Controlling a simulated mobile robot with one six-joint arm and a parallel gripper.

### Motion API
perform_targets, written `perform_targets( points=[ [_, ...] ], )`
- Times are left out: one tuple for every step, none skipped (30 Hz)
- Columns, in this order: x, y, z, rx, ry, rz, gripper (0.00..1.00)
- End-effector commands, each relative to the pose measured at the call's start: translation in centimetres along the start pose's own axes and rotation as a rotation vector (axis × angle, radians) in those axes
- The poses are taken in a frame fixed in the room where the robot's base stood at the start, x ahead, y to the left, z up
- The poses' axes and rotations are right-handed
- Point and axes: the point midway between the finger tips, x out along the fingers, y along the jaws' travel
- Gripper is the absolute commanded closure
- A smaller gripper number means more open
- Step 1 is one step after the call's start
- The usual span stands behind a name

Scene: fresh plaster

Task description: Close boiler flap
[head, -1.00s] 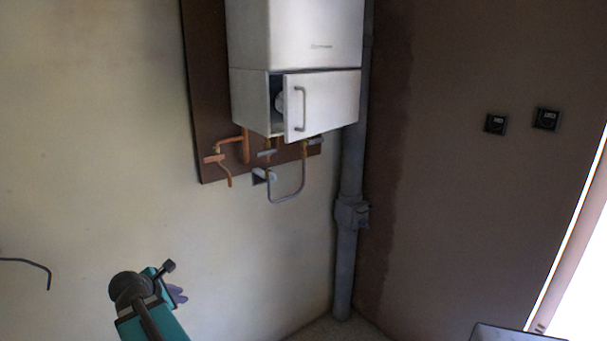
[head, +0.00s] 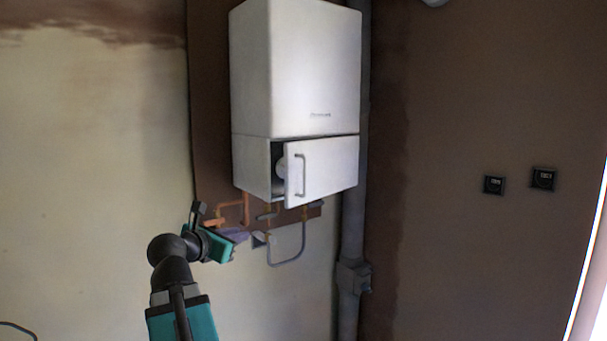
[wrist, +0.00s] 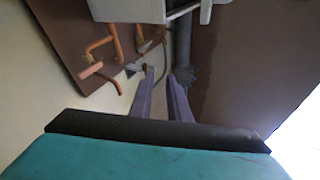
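The white boiler (head: 295,70) hangs on a brown backboard. Its lower flap (head: 325,168) is hinged at the right and stands ajar, with a dark gap along its left edge. A vertical bar handle (head: 299,174) sits near that edge. My gripper (head: 243,237) is lower left of the flap, in front of the pipes, apart from the flap. In the wrist view my gripper's two purple fingers (wrist: 164,78) are spread with a gap between them and nothing held. The boiler's underside (wrist: 140,10) and the flap's lower edge (wrist: 205,12) show at the top there.
Copper pipes (head: 245,208) and a grey looped pipe (head: 303,245) hang below the boiler. A thick grey vertical pipe (head: 352,240) runs to the right of it. Two dark wall switches (head: 543,179) are on the right wall. The wall left of the boiler is bare.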

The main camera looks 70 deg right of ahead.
Motion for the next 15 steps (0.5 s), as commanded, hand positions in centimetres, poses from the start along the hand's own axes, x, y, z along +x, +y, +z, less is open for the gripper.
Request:
perform_targets(
  points=[
    [-0.2,-0.9,2.3,-0.017,-0.033,-0.011,0.84],
    [-0.4,-1.4,3.5,-0.032,-0.052,-0.017,0.84],
    [-0.6,-2.0,5.2,-0.053,-0.077,-0.027,0.84],
    [-0.8,-2.5,6.3,-0.067,-0.095,-0.035,0.84],
    [-1.1,-3.0,7.5,-0.081,-0.114,-0.043,0.84],
    [-1.4,-3.8,9.1,-0.101,-0.138,-0.056,0.84],
    [-1.6,-4.2,10.1,-0.115,-0.154,-0.064,0.84],
    [-1.9,-4.7,11.2,-0.128,-0.170,-0.073,0.84],
    [-2.2,-5.4,12.4,-0.145,-0.190,-0.085,0.84],
    [-2.5,-5.8,13.3,-0.157,-0.203,-0.094,0.84],
    [-2.7,-6.2,14.0,-0.167,-0.214,-0.101,0.84],
    [-3.0,-6.7,14.9,-0.182,-0.228,-0.112,0.84],
    [-3.2,-7.0,15.5,-0.189,-0.237,-0.118,0.84],
    [-3.4,-7.3,16.0,-0.197,-0.245,-0.124,0.84],
    [-3.5,-7.6,16.5,-0.205,-0.252,-0.131,0.84]
  ],
)
